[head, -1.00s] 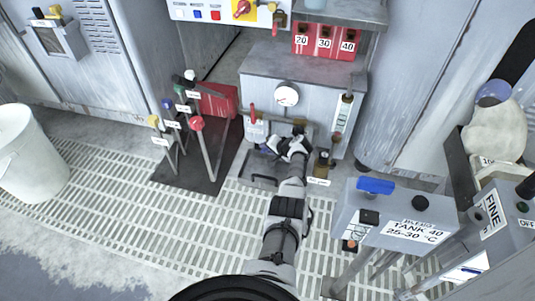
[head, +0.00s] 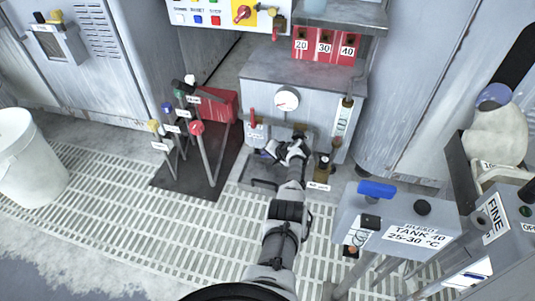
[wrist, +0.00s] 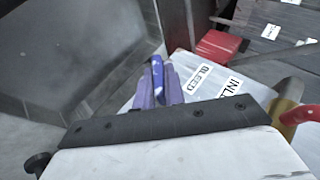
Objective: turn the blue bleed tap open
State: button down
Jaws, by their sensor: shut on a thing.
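The blue bleed tap (wrist: 157,78) shows in the wrist view as a short blue lever beside the BLEED label. My gripper (wrist: 158,88) is shut on it, with one finger on each side of the lever. In the head view my gripper (head: 284,152) is low at the front of the grey cabinet with the round gauge, and it hides most of the tap. The tap's body and how far it is turned cannot be made out.
A red handle (wrist: 298,115) stands right of the gripper in the wrist view, near the INLET label (wrist: 230,88). Several levers with coloured knobs (head: 196,128) stand to the left. A box marked TANK 40 (head: 395,225) with a blue handle stands right of my arm.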

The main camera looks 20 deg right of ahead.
jog(key=shift+r, duration=0.1)
jog(key=shift+a+r+g+h+p, duration=0.1)
jog(key=shift+r+g+h+p, duration=0.05)
jog(key=shift+g+h+p, duration=0.6)
jog(key=shift+w+n+g+h+p, duration=0.1)
jog(key=shift+n+g+h+p, duration=0.3)
jog(key=shift+h+p, duration=0.15)
jog(key=shift+a+g+h, duration=0.15)
jog(key=shift+g+h, duration=0.5)
jog(key=shift+h, duration=0.25)
jog(key=shift+w+n+g+h+b, duration=0.1)
jog(key=shift+n+g+h+b, duration=0.45)
jog(key=shift+h, duration=0.45)
jog(key=c, duration=1.5)
grip_release()
